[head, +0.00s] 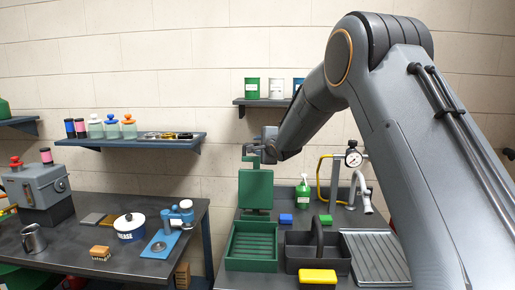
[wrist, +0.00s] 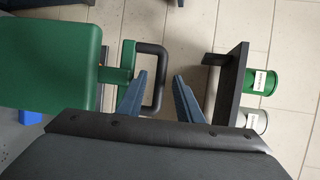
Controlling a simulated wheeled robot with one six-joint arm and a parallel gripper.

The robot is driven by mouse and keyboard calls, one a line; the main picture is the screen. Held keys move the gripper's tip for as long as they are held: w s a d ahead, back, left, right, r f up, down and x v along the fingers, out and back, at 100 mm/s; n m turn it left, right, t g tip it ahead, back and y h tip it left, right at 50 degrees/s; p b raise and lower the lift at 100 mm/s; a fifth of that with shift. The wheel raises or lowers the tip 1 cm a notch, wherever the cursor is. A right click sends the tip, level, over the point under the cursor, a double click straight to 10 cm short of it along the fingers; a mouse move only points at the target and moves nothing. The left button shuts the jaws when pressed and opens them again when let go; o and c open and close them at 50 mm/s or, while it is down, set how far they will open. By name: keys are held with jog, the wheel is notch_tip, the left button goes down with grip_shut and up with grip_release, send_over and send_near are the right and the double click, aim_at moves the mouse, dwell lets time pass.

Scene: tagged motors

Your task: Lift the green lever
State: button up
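A green upright block (head: 256,190) stands on the right bench in the head view, with small green and dark parts at its top. In the wrist view the same green block (wrist: 50,62) fills the left side. A green bar (wrist: 118,75) sticks out from it and carries a dark, loop-shaped handle (wrist: 161,85). My gripper (wrist: 160,78) is open, with its two blue-grey fingers apart. The handle's outer part shows between the fingers in the picture; I cannot tell whether they touch it. In the head view my gripper (head: 262,152) is at the block's top, mostly hidden by my arm.
A green tray (head: 231,262), a dark caddy (head: 290,262), a yellow sponge (head: 318,276) and a green bottle (head: 303,190) are on the right bench. A wall shelf (head: 262,102) with tins is above. The shelf also shows in the wrist view (wrist: 230,85), right of the fingers.

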jog(key=b+v, duration=0.2)
jog(key=v, duration=0.4)
jog(key=shift+s, duration=0.2)
jog(key=shift+d, duration=0.1)
